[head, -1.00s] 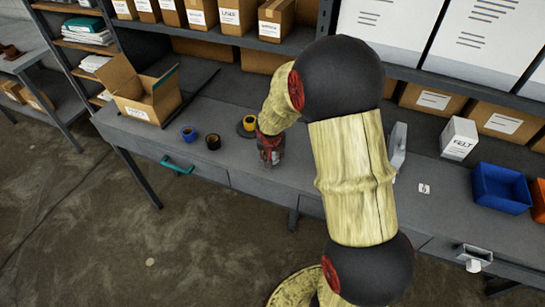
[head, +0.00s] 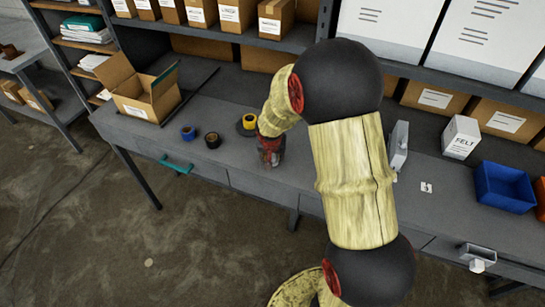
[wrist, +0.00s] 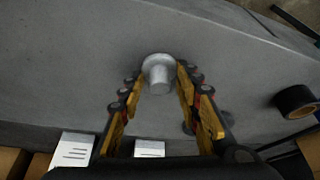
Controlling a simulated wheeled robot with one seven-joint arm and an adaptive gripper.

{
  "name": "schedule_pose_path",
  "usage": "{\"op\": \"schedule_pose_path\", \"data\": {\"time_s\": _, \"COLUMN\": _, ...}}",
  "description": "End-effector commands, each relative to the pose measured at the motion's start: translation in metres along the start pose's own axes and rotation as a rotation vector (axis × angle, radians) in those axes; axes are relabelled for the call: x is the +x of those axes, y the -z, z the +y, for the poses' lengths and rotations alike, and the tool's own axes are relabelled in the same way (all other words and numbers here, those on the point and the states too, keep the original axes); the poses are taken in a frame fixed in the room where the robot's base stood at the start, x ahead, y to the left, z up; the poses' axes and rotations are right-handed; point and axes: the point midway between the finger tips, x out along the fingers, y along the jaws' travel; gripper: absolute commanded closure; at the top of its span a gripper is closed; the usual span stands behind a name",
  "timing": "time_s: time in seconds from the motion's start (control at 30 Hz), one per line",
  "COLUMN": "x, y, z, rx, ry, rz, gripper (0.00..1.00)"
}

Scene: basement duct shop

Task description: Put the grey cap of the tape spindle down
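The grey cap (wrist: 158,74), a pale round piece with a wider rim and a narrower knob, is between the fingertips of my gripper (wrist: 160,66) in the wrist view. The fingers are drawn in close on both sides of it. In the head view my gripper (head: 270,157) points down low over the bench, right of the tape rolls; the cap cannot be made out there. A yellow roll (head: 249,121) sits on a dark round base (head: 245,130) just left of my gripper. I cannot tell whether the cap touches the bench top.
A blue roll (head: 188,133) and a black roll (head: 212,140) stand on the grey bench (head: 235,180). An open cardboard box (head: 147,95) is at the back left. A white felt box (head: 460,137) and a blue bin (head: 505,187) are at right. Bench front near the gripper is clear.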

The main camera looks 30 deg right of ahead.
Motion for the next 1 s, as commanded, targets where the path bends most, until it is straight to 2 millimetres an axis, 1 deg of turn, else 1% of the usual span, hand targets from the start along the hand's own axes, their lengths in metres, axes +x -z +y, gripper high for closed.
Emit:
{"op": "schedule_pose_path", "data": {"time_s": 0.07, "x": -0.001, "y": 0.001, "z": 0.000, "rx": 0.000, "ry": 0.000, "rz": 0.001, "gripper": 0.63}}
{"op": "schedule_pose_path", "data": {"time_s": 0.3, "x": -0.001, "y": 0.001, "z": 0.000, "rx": 0.000, "ry": 0.000, "rz": 0.001, "gripper": 0.49}}
{"op": "schedule_pose_path", "data": {"time_s": 0.67, "x": -0.002, "y": 0.001, "z": 0.000, "rx": -0.001, "ry": 0.000, "rz": 0.001, "gripper": 0.48}}
{"op": "schedule_pose_path", "data": {"time_s": 0.87, "x": -0.016, "y": 0.007, "z": 0.000, "rx": -0.002, "ry": 0.000, "rz": 0.001, "gripper": 0.48}}
{"op": "schedule_pose_path", "data": {"time_s": 1.0, "x": -0.046, "y": 0.007, "z": -0.001, "rx": -0.001, "ry": 0.002, "rz": 0.005, "gripper": 0.48}}
